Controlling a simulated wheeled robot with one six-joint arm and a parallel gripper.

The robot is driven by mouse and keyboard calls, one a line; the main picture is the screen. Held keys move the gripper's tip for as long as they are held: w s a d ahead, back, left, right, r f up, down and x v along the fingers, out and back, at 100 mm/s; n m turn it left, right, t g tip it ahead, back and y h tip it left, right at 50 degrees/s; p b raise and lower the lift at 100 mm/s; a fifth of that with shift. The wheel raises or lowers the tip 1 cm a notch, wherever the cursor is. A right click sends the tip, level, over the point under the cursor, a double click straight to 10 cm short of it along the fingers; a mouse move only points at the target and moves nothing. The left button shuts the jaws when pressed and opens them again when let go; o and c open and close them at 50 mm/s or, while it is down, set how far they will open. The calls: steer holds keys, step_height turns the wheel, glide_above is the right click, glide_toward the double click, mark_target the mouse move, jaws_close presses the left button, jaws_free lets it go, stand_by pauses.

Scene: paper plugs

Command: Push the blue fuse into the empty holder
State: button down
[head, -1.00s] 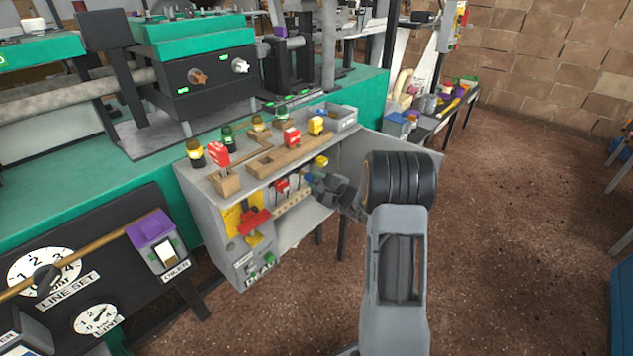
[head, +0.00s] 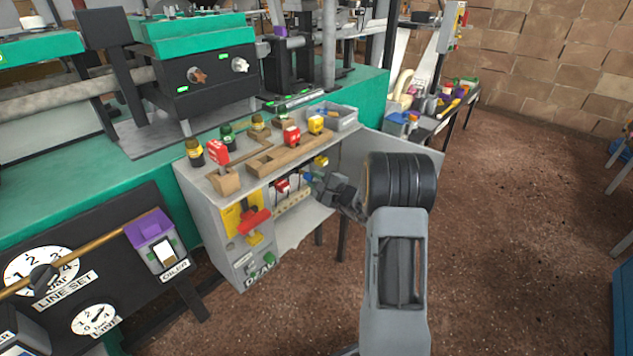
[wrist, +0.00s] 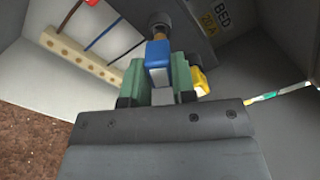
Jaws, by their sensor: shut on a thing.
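The blue fuse (wrist: 157,52) is held between the green finger pads of my gripper (wrist: 159,66) in the wrist view. Its brass-coloured end points at a round grey holder (wrist: 159,20) on a dark panel. The fuse tip overlaps the holder's near rim; I cannot tell how deep it sits. In the head view my gripper (head: 328,187) is at the open front of the grey cabinet, and the fuse is too small there to judge.
A yellow part (wrist: 201,82) stands close to the right finger. A label reading BED 20 A (wrist: 215,14) is on the panel. A beige terminal strip (wrist: 78,58) with wires lies left. Cabinet walls surround the gripper.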

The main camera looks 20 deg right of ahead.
mark_target(315, 179)
steer(key=shift+b+x, duration=0.7)
steer(key=shift+x, duration=0.95)
steer(key=c, duration=0.9)
jaws_free()
steer(key=shift+o, duration=0.2)
steer(key=shift+d, duration=0.1)
steer(key=shift+b+v, duration=0.4)
steer(key=shift+v, duration=2.35)
steer(key=shift+s, duration=0.15)
